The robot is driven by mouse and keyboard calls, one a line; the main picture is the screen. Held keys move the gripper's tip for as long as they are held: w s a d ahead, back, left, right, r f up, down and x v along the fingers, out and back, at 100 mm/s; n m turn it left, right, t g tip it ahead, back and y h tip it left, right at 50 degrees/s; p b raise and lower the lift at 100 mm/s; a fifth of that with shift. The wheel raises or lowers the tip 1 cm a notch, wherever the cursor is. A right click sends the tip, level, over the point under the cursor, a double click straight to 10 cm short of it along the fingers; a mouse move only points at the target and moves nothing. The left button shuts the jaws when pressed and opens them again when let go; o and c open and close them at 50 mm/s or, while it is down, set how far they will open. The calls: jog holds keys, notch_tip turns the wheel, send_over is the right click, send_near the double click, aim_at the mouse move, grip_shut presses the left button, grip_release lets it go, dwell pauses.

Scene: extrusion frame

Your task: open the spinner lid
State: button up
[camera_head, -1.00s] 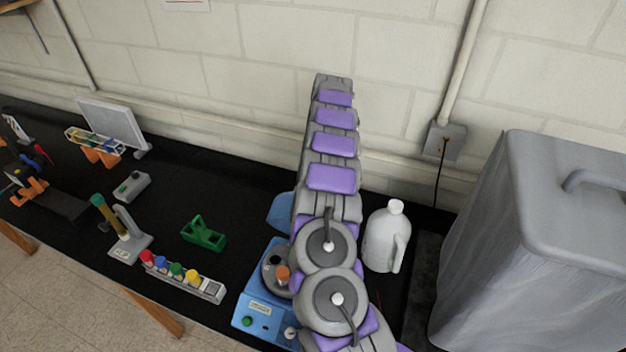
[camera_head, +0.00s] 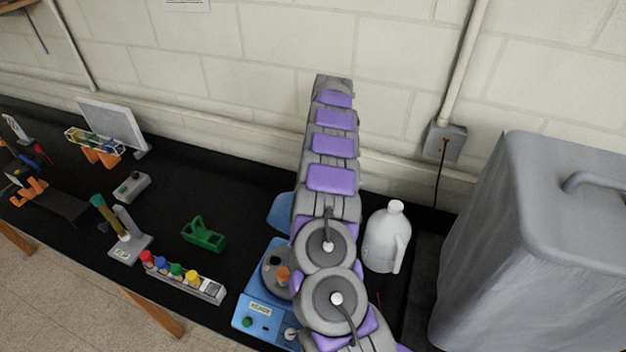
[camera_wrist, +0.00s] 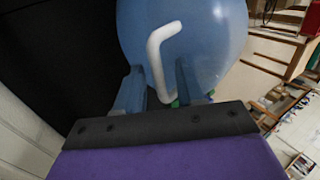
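The spinner (camera_head: 252,310) is a blue machine at the front of the black bench, partly hidden by my arm. Its round rotor with an orange piece shows uncovered. The blue lid (camera_head: 281,212) stands raised behind the rotor, its right part hidden by my arm. In the wrist view the lid (camera_wrist: 205,35) fills the top middle, with a bent white handle (camera_wrist: 156,55) on its face. My gripper (camera_wrist: 160,88) is close to the lid; two bluish fingers stand apart either side of the handle's lower part, not closed on it. The head view hides my gripper behind the arm.
A white jug (camera_head: 386,240) stands just right of my arm, and a large grey covered box (camera_head: 530,240) further right. A green holder (camera_head: 204,235) and a rack with coloured caps (camera_head: 185,278) lie left of the spinner. The bench behind them is mostly clear.

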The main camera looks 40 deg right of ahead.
jog(key=shift+r, duration=0.15)
notch_tip(320, 180, up, 3)
jog(key=shift+s+r+p, duration=0.1)
jog(key=shift+r+p, duration=0.05)
jog(key=shift+p, duration=0.45)
jog(key=s+a+b, duration=0.1)
jog(key=s+a, duration=0.1)
jog(key=s, duration=0.2)
jog(key=s+a+r+b, duration=0.1)
jog(key=s+a, duration=0.1)
jog(key=s, duration=0.3)
jog(key=s+a+b, duration=0.1)
jog(key=s+a, duration=0.2)
jog(key=s, duration=0.2)
jog(key=shift+r, duration=0.15)
